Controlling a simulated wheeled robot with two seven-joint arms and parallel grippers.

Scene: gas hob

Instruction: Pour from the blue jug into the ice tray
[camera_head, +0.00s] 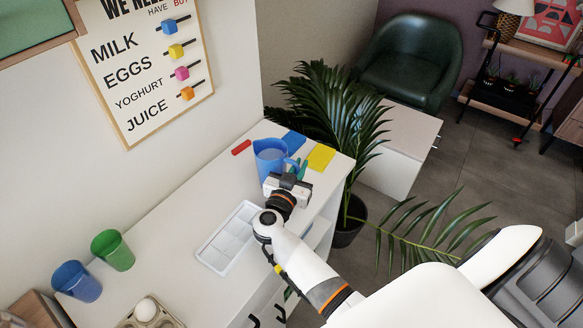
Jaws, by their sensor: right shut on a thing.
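The blue jug (268,160) stands upright near the far end of the white counter, with a light surface visible inside it. My right gripper (295,175) is at the jug's right side, shut on its handle; the fingertips are partly hidden by the wrist. The white ice tray (228,236) lies on the counter, nearer than the jug and to the left of my right wrist. My arm covers part of the tray's right edge. My left gripper is not in view.
A green cup (113,250), a blue cup (77,281) and an egg carton (152,314) with an egg (145,309) are at the near left. A red item (241,147), a blue item (293,140) and a yellow item (321,157) lie around the jug. A plant (335,110) stands beyond the counter's right edge.

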